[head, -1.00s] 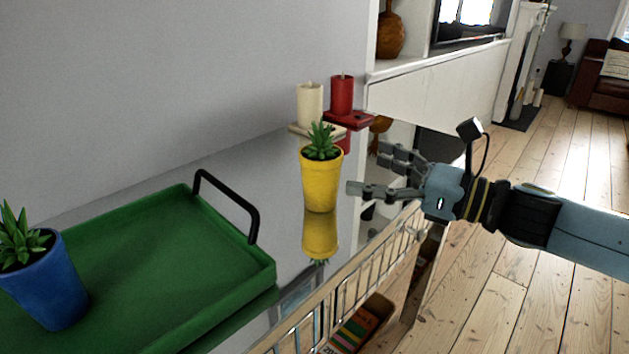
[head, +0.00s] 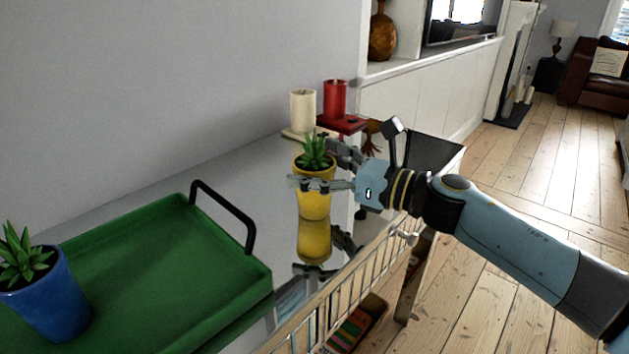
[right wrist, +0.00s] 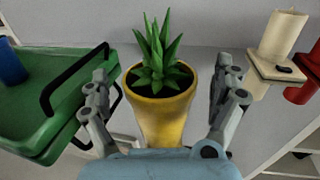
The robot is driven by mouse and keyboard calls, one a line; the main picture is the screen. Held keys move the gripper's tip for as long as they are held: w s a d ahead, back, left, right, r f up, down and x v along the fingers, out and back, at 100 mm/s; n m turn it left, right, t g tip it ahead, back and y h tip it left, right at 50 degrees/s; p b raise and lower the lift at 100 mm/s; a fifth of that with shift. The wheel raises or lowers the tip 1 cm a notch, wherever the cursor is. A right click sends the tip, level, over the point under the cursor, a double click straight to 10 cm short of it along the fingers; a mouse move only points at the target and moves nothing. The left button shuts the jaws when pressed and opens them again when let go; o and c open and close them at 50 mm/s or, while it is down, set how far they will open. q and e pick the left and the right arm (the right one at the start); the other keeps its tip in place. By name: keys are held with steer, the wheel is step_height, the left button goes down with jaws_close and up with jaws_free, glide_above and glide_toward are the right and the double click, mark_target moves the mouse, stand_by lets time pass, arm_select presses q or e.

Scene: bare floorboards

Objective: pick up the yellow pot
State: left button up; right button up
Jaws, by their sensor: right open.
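The yellow pot (head: 314,204) with a green succulent stands upright on the glossy reflective top. My right gripper (head: 312,170) is open with its fingers on either side of the pot, near its rim; one finger crosses in front of the pot in the head view. In the right wrist view the yellow pot (right wrist: 160,115) sits between the two spread fingers of my right gripper (right wrist: 163,92), with gaps visible on both sides. My left gripper is not in view.
A green tray (head: 150,275) with a black handle lies to the left, with a blue pot (head: 50,300) on it. A cream candle (head: 302,110) and a red candle (head: 335,98) stand behind the yellow pot.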

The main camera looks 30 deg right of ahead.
mark_target(318, 153)
steer(key=c, duration=1.6)
steer(key=shift+c, duration=0.2)
steer(key=shift+r, duration=0.15)
steer(key=shift+r, duration=0.5)
step_height(318, 153, up, 3)
steer(key=shift+f+p, duration=0.15)
steer(key=shift+p, duration=0.65)
steer(key=s+d+r+p, duration=0.4)
steer(key=s+d+r, duration=0.3)
steer(key=d, duration=0.1)
steer(key=shift+s+d, duration=0.3)
steer(key=shift+d, duration=0.05)
